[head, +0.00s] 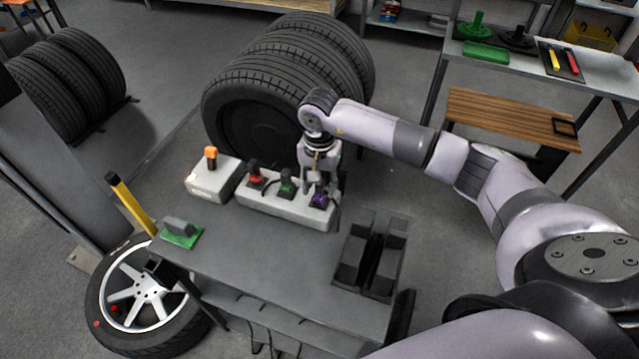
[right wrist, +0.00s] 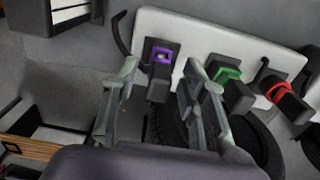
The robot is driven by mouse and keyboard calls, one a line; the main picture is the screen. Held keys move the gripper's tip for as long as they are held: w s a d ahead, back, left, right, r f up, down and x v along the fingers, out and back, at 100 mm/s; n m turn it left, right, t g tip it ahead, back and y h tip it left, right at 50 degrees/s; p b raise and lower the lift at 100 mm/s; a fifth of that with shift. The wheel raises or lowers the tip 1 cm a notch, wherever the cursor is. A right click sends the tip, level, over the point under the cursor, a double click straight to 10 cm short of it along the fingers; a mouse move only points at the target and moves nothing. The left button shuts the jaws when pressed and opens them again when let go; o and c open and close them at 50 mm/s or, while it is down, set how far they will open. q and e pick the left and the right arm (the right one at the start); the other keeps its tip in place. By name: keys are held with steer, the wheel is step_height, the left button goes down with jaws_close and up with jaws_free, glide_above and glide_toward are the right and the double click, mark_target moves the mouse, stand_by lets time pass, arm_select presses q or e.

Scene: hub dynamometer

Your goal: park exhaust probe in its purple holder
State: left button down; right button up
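The purple holder (head: 319,200) is at the right end of a pale holder block (head: 283,207) on the grey bench. In the right wrist view the purple collar (right wrist: 161,56) sits on a dark body, between and beyond my fingers. I cannot tell whether the exhaust probe is in it, and I cannot make out a separate probe. My right gripper (head: 318,188) points down at the purple holder. In the right wrist view its two fingers (right wrist: 160,95) stand apart, with nothing clearly gripped between them. My left gripper is not in view.
Green (head: 286,182) and red (head: 255,175) holders share the block. A white box with an orange knob (head: 211,155) stands to its left. A dark slotted rack (head: 372,252) is at the bench's right. Large tyres (head: 290,80) stand behind.

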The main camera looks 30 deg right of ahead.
step_height(320, 180, up, 12)
stand_by(0.4)
stand_by(0.3)
